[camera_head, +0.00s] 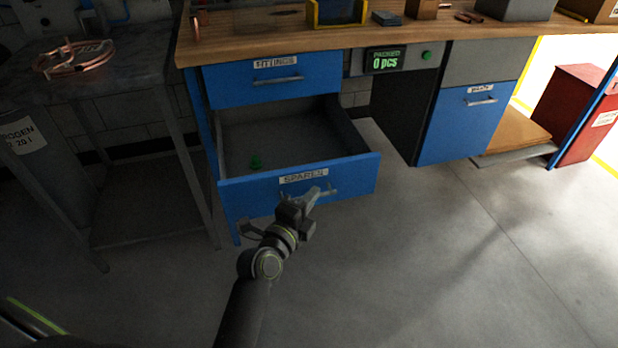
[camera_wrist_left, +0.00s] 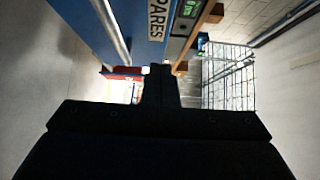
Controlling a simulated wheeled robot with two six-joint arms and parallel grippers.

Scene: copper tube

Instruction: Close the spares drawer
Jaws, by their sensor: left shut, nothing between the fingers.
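The spares drawer (camera_head: 240,199) is blue with a white SPARES label and is pulled well out below the fittings drawer in the head view. My right gripper is not in view.
The fittings drawer (camera_head: 310,80) above is shut. A wooden bench top (camera_head: 270,40) runs overhead, with a display reading 0 pcs (camera_head: 384,60) under it. A blue cabinet door (camera_head: 458,130) stands right. A grey metal table (camera_head: 120,80) stands left. The floor in front is clear.

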